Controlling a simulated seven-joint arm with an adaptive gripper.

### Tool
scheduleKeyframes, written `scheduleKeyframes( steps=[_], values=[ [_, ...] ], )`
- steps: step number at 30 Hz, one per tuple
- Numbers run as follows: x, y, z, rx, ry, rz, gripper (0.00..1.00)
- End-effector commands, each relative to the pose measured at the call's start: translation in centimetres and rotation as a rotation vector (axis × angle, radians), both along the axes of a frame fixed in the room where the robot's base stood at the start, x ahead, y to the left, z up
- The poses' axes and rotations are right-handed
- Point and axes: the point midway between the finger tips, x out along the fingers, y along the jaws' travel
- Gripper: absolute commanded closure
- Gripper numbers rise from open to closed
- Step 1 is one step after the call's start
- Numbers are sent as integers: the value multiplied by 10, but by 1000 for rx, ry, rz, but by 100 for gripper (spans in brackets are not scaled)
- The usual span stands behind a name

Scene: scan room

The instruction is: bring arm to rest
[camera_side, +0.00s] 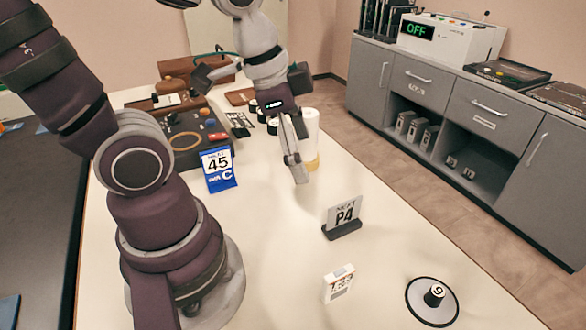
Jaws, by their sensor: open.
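My gripper (296,172) hangs fingers down over the cream table (390,215), near the table's middle. Its pale grey fingers are seen nearly edge on, so the gap between them is hard to see. I see nothing held in them. Whether the fingertips touch the table cannot be told. A white cylinder (312,135) with a yellowish base stands just behind and right of the fingers, partly hidden by them.
A blue "45 C" sign (220,182) stands left of the gripper. A "P4" sign (343,216), a small white timer-like block (338,284) and a round disc with a black knob (432,303) stand toward the front. A control box (190,133) sits behind. Grey cabinets (455,115) line the right.

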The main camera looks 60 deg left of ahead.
Motion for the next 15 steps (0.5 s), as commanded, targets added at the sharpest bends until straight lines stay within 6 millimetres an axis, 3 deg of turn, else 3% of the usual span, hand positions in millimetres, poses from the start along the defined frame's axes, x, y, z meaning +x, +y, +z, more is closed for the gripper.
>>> scheduleKeyframes(
  steps=[3,6,15],
  values=[
    [-9,11,19,-89,-106,341,25],
    [-13,16,25,-146,-139,484,25],
    [-14,17,25,-157,-144,513,25]
  ],
)
